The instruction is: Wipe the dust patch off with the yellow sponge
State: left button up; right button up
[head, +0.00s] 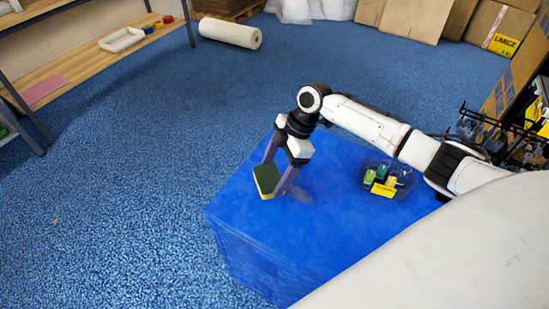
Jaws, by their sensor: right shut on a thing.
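My right gripper (277,177) reaches in from the right in the head view and is shut on the yellow sponge (266,193), which has a dark green top face. The sponge is low over the blue table (250,225); I cannot tell if it touches the surface. A faint greyish dust patch (302,196) shows on the table just right of the gripper fingers. Part of the patch may be hidden behind the fingers. My left gripper is not in view.
A clear tray (403,188) with several small items and a yellow label stands on the table's right part. The table's front left is bare. A shelf (75,65) stands at upper left, a white roll (230,33) lies on the floor, and cartons (415,18) stand at the back.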

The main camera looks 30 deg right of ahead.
jog(key=shift+r, duration=1.95)
